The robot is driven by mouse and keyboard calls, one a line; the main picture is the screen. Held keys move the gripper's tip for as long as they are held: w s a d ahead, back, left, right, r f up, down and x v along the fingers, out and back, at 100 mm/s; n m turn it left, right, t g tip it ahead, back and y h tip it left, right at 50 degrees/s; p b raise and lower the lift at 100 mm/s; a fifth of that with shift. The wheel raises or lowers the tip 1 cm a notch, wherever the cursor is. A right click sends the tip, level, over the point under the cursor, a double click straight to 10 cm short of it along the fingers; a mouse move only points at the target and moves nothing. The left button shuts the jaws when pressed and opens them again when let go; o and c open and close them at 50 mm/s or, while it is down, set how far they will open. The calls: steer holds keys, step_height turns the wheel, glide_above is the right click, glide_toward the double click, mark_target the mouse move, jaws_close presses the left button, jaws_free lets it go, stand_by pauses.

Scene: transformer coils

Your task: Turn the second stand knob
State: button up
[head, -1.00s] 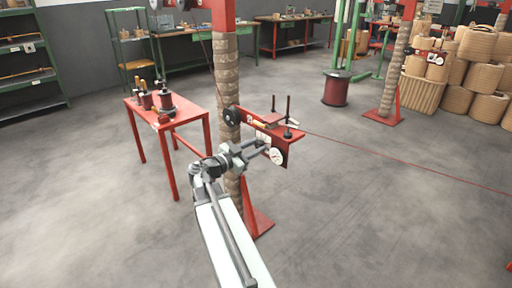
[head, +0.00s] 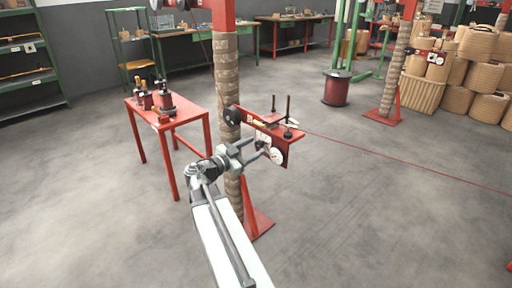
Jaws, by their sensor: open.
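A red stand panel (head: 284,135) is fixed to a rope-wrapped post (head: 227,80) in the middle of the head view. It carries a white dial (head: 276,156) on its front and a black round knob (head: 232,116) at its left end. My gripper (head: 263,150) is open and empty, its fingers pointing right at the panel's front, just left of the dial. Contact with the panel cannot be told. The fingers cover part of the panel front. A second rope-wrapped post (head: 398,60) with a similar panel (head: 432,56) stands far to the right; its small parts are unclear.
A red table (head: 178,108) with dark coil devices (head: 166,105) stands left of the near post. A red foot (head: 258,222) spreads at the post's base. A thin red line (head: 400,159) runs right across the floor. Rope coils (head: 480,45) are stacked at back right.

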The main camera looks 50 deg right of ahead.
steer(key=a, duration=0.6)
steer(key=shift+w+a, duration=0.2)
steer(key=shift+a, duration=0.05)
